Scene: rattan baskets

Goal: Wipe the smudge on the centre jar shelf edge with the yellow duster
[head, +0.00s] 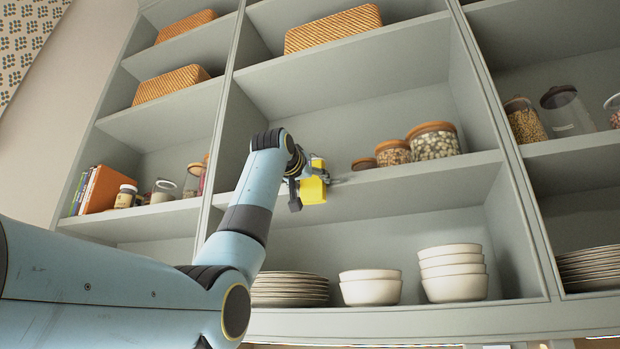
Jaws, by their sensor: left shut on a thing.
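The yellow duster (314,188) is held in my left gripper (304,178), which is shut on it. The gripper is at the front edge of the centre jar shelf (420,171), left of its middle. A greyish smudge (350,179) shows on the shelf just right of the duster. I cannot tell whether the duster touches the shelf edge. My left arm hides part of the shelf's left end. My right gripper is not in view.
Jars with wooden lids (433,142) stand on the centre shelf, right of the duster. Stacked bowls (453,272) and plates (290,289) sit on the shelf below. Rattan baskets (333,27) are above. Books (104,190) and small jars stand on the left shelf.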

